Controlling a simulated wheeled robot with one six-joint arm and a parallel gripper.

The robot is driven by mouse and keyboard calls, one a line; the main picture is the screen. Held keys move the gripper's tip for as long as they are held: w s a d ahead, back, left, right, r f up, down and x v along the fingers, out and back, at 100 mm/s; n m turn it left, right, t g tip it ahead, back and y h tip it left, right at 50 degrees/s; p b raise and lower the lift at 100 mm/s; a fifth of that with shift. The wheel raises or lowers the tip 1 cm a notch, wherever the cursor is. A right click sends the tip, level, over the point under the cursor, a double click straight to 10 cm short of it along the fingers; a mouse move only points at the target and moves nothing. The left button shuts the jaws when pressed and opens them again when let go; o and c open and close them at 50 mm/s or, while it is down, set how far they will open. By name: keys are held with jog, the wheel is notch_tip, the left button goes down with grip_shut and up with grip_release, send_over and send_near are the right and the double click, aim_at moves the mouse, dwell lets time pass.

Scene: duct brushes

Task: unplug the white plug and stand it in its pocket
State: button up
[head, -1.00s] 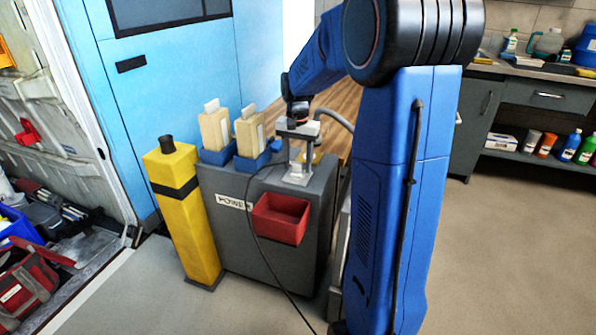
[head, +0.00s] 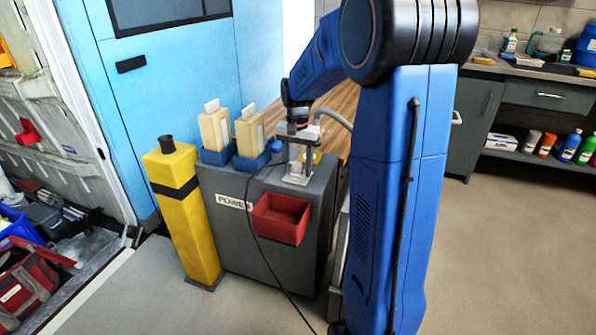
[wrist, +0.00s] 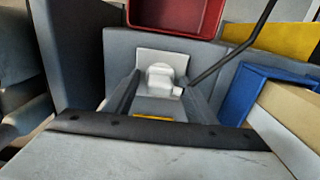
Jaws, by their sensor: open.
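The white plug (wrist: 160,78) sits on a pale plate (wrist: 176,60) on top of the grey cabinet (head: 285,240). A dark cable leaves the plug toward the upper right in the wrist view. In the head view the pale plate (head: 296,180) shows below my gripper (head: 297,164), which points down at it. In the wrist view my gripper (wrist: 160,90) is open, one finger on each side of the plug; I cannot tell whether they touch it. I cannot tell which holder is the plug's pocket.
A red bin (head: 280,218) is fixed to the cabinet's front. Two blue holders (head: 252,162) with beige blocks stand left of my gripper. A yellow post (head: 183,215) stands at the cabinet's left. The dark cable (head: 262,255) hangs down the front.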

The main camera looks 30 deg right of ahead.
aim_at(298, 162)
jog(key=shift+c, duration=0.3)
grip_shut()
jog(key=shift+r, duration=3)
jog(key=shift+r, duration=1.5)
